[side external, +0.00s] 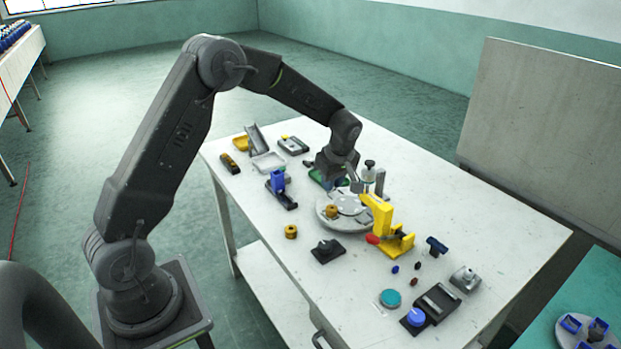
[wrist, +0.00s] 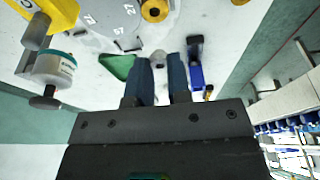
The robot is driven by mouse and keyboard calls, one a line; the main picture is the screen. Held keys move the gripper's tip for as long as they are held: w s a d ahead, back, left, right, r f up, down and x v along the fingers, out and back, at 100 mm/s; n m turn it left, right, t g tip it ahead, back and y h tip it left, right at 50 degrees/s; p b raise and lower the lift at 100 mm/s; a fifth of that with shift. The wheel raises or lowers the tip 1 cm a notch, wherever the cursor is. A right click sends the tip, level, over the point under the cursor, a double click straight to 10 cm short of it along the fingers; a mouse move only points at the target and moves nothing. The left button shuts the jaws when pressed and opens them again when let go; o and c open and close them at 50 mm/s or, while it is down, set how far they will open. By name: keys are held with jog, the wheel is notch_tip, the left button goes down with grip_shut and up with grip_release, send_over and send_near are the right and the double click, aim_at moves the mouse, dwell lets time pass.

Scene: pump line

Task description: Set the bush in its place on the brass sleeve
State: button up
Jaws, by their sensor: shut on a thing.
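The turntable (side external: 325,219) is a round grey disc on the white table, with printed numbers that show in the wrist view. A brass-coloured ring-like part, which looks like the brass sleeve (side external: 331,210), stands on its near-left edge; a similar part shows at the top of the wrist view (wrist: 155,11). My gripper (side external: 354,184) is low over the far side of the turntable, apart from that part. In the wrist view its jaws (wrist: 161,70) are shut on a small pale grey piece, likely the bush (wrist: 159,57), mostly hidden between the fingers.
A yellow upright fixture (side external: 381,215) stands right of the turntable, close to my gripper. Another brass-coloured ring (side external: 291,231) and a black block (side external: 327,250) sit in front. The table's right corner is clear.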

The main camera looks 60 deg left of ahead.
aim_at(331, 207)
jog(key=shift+w+d, duration=0.1)
jog(key=shift+d, duration=0.3)
jog(key=shift+f, duration=0.1)
jog(key=shift+d+x, duration=0.2)
jog(key=shift+x, duration=0.55)
jog(key=shift+d+x, duration=0.15)
jog(key=shift+x, duration=0.55)
jog(key=shift+d+x, duration=0.2)
jog(key=shift+x, duration=0.55)
jog(key=shift+f, duration=0.3)
jog(key=o, duration=0.9)
jog(key=shift+c, duration=0.2)
jog(key=shift+r, duration=0.1)
